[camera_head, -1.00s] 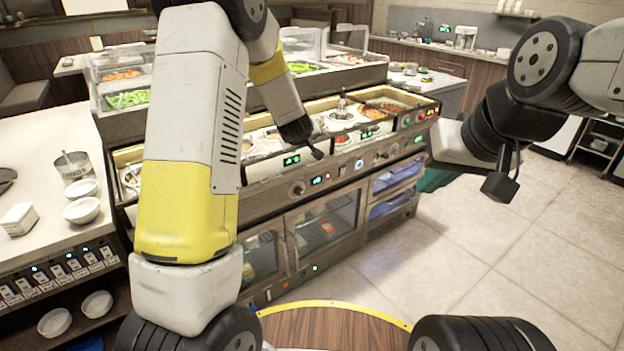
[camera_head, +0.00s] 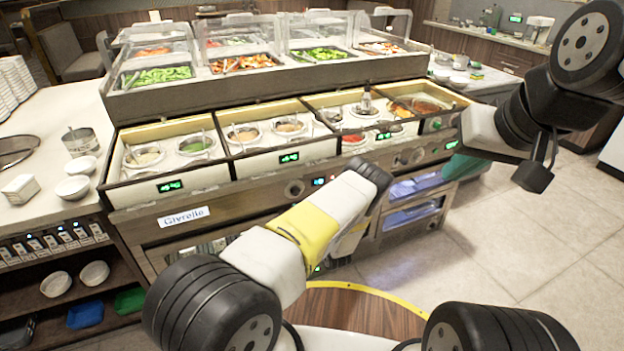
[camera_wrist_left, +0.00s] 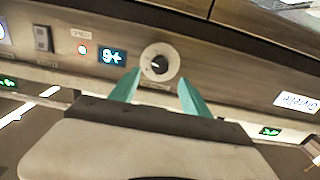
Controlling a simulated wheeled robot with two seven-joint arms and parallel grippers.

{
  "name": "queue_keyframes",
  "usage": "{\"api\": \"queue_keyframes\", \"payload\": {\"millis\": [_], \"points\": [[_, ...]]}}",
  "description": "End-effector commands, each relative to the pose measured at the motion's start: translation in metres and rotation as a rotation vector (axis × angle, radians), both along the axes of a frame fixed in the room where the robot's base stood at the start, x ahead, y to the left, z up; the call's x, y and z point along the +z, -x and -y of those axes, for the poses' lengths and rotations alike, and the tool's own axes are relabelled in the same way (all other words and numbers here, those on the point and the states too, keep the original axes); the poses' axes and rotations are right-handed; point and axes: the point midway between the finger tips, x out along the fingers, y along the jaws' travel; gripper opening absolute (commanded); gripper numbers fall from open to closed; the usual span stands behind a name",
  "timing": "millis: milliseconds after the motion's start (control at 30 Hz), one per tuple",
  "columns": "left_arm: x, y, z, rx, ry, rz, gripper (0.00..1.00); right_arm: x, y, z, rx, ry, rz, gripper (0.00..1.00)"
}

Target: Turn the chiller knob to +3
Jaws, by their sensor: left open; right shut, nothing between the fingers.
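The chiller knob (camera_wrist_left: 158,62) is a round pale dial with a dark centre on the metal front panel. A lit blue-white display (camera_wrist_left: 112,56), upside down in the left wrist view, seems to read +6. In the head view the knob (camera_head: 294,188) is right of the name plate. My left gripper (camera_wrist_left: 159,77) is open, its teal fingertips apart on either side of the knob's near edge; contact cannot be told. In the head view my left forearm hides it. My right gripper (camera_head: 455,171), teal-fingered, is shut and empty by the counter's right end.
Sauce wells (camera_head: 255,135) with green displays line the counter above the panel. The name plate (camera_head: 184,217) is left of the knob. Open tiled floor (camera_head: 500,240) lies at right.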

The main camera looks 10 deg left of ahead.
Motion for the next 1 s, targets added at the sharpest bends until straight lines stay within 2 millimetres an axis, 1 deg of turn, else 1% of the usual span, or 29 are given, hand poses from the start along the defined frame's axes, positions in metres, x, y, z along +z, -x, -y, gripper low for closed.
{"api": "queue_keyframes", "payload": {"millis": [67, 133, 400, 500, 667, 900, 967, 1000], "points": [[-0.001, -0.002, -0.004, 0.001, -0.007, 0.005, 0.55, 0.0, 0.0, 0.0, 0.0, 0.0, 0.0, 0.0], [-0.001, -0.009, -0.008, 0.002, -0.006, 0.005, 0.55, 0.0, 0.0, 0.0, 0.0, 0.0, 0.0, 0.0], [-0.001, -0.045, -0.033, 0.001, -0.006, 0.005, 0.55, 0.0, 0.0, 0.0, 0.0, 0.0, 0.0, 0.0], [-0.001, -0.055, -0.038, 0.0, -0.004, 0.003, 0.55, 0.0, 0.0, 0.0, 0.0, 0.0, 0.0, 0.0], [-0.002, -0.062, -0.043, 0.0, -0.004, 0.001, 0.55, 0.0, 0.0, 0.0, 0.0, 0.0, 0.0, 0.0], [-0.001, -0.063, -0.044, 0.0, -0.005, 0.0, 0.55, 0.0, 0.0, 0.0, 0.0, 0.0, 0.0, 0.0], [-0.001, -0.063, -0.044, 0.0, -0.005, 0.0, 0.43, 0.0, 0.0, 0.0, 0.0, 0.0, 0.0, 0.0], [-0.001, -0.063, -0.044, 0.0, -0.004, 0.001, 0.35, 0.0, 0.0, 0.0, 0.0, 0.0, 0.0, 0.0]]}}
